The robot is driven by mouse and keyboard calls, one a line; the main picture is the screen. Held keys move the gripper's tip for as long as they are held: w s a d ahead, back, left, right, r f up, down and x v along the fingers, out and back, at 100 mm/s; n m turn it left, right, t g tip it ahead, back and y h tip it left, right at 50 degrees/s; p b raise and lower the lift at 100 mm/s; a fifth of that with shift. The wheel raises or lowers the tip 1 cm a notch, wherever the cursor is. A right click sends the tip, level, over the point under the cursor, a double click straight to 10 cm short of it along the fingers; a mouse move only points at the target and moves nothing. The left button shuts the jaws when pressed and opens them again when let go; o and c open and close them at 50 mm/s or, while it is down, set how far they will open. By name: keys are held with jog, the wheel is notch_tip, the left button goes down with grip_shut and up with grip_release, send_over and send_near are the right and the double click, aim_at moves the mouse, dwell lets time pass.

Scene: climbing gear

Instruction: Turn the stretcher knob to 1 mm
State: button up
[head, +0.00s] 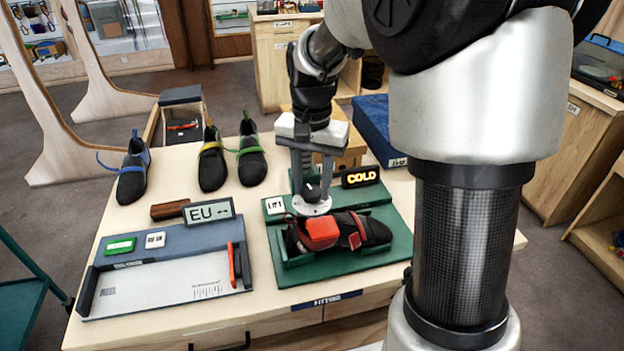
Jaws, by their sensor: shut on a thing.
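The stretcher (390,222) is a green base on the table, with a dark climbing shoe (374,230) lying in it. A small white mark shows on the knob, but the scale is too small to read. My gripper (311,188) points straight down from above, shut on the knob. A lit display reading COLD (360,177) stands right of the knob. A small white label (275,205) is to its left.
A foot-measuring board (180,272) with an EU display (209,211) lies at left. Several shoes (211,165) stand behind it. A brown bar (170,210) lies between. A blue box (375,125) and a cardboard box (345,150) are close behind my gripper.

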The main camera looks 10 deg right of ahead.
aim_at(312, 190)
jog(key=shift+m+p, duration=0.3)
jog(key=shift+m, duration=0.8)
jog(key=o, duration=1)
notch_tip(312, 190, up, 17)
jog(key=p, duration=0.3)
jog(key=shift+r, duration=0.2)
